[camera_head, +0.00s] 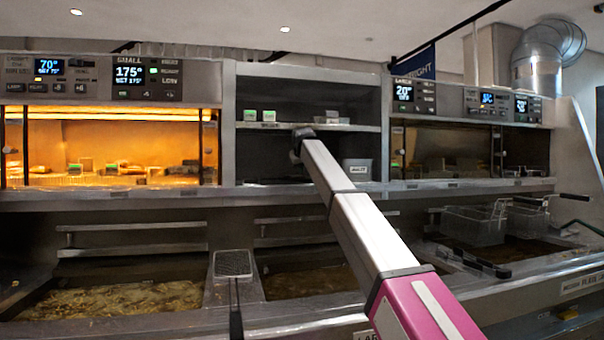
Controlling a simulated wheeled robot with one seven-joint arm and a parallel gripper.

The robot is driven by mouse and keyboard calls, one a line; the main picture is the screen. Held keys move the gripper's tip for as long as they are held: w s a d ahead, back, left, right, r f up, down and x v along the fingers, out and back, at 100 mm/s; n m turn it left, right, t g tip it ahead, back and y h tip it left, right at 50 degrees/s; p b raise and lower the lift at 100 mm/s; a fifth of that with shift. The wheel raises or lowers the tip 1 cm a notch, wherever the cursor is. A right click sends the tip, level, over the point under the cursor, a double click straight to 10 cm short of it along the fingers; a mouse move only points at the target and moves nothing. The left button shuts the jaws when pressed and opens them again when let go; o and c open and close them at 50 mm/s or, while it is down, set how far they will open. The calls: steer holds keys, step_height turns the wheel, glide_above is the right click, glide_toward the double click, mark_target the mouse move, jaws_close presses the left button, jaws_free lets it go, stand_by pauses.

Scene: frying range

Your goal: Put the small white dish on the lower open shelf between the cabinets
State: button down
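The open shelf unit between the cabinets has an upper shelf (350,127) and a lower shelf (262,184). My arm reaches up from the lower right, and its end with my gripper (296,150) is in front of the unit, around the upper shelf's front edge. The gripper is small and dark here, and its fingers cannot be made out. I cannot make out the small white dish; the arm covers part of the shelf opening. A pale labelled container (357,169) stands at the right of the lower shelf.
Two small green-and-white boxes (259,115) stand on the upper shelf at left, with small items (332,117) at right. A lit warming cabinet (110,150) is left, a darker cabinet (450,150) right. Fryer vats with oil and wire baskets (474,225) lie below.

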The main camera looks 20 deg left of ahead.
steer(key=shift+w+a+r, duration=0.1)
steer(key=shift+w+a, duration=0.1)
steer(key=shift+w, duration=0.35)
steer(key=shift+w+a+r, duration=0.1)
steer(key=shift+w+a, duration=0.1)
steer(key=shift+w, duration=0.3)
steer(key=shift+w+f, duration=0.15)
steer(key=shift+f, duration=0.8)
steer(key=c, duration=1.3)
jaws_free()
steer(key=shift+f, duration=0.1)
steer(key=v, duration=1.2)
